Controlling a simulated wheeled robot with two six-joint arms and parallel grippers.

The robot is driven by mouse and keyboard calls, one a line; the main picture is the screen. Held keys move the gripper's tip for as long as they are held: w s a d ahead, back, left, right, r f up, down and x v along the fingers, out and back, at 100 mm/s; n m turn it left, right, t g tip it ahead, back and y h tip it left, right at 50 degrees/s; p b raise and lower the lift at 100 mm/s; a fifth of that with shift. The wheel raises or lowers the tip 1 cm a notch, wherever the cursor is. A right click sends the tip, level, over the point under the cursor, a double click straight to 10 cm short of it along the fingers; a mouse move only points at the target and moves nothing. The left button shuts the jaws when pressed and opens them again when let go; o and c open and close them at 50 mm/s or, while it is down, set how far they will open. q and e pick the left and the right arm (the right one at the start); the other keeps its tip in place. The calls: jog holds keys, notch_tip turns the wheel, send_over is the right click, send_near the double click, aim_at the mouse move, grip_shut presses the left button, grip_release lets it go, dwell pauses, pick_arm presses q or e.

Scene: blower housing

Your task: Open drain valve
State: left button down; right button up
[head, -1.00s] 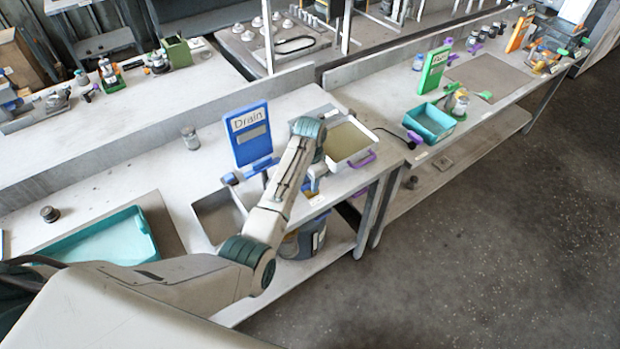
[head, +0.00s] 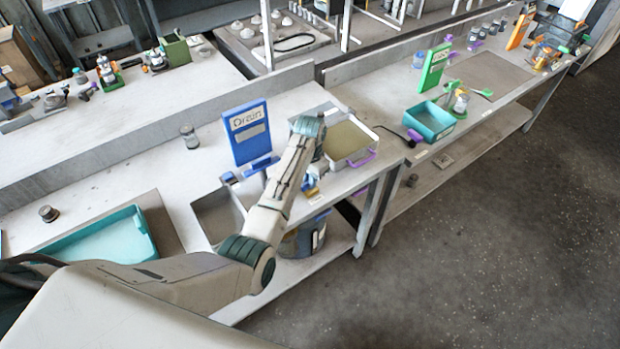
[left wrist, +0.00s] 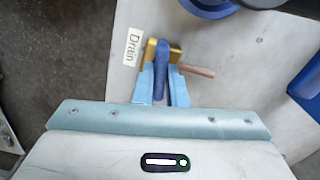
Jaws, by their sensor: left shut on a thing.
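The drain valve shows in the left wrist view with a brass body (left wrist: 174,54) and a blue lever handle (left wrist: 159,78). A white label reading "Drain" (left wrist: 132,47) lies beside it. My left gripper (left wrist: 160,92) has its light-blue fingers shut on the blue handle, one on each side. In the head view, my left gripper (head: 311,179) is at the bench's front edge, and its arm partly hides the area around the valve. A blue sign reading "Drain" (head: 249,145) stands on the bench behind the arm. My right gripper is not in view.
A sunken basin (head: 215,216) lies left of my arm. A white tray with purple handles (head: 367,158) stands to the right. A bucket (head: 318,236) sits on the shelf below. A teal tray (head: 143,236) is at the left. The floor at right is clear.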

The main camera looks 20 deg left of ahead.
pick_arm(q)
jog(key=n, duration=0.7)
jog(key=shift+w+a+r, duration=0.1)
jog(key=n, duration=0.6)
jog(key=shift+r+n, duration=0.1)
jog(key=shift+n, duration=0.3)
jog(key=c, duration=1.5)
grip_release()
jog(key=shift+o, duration=0.2)
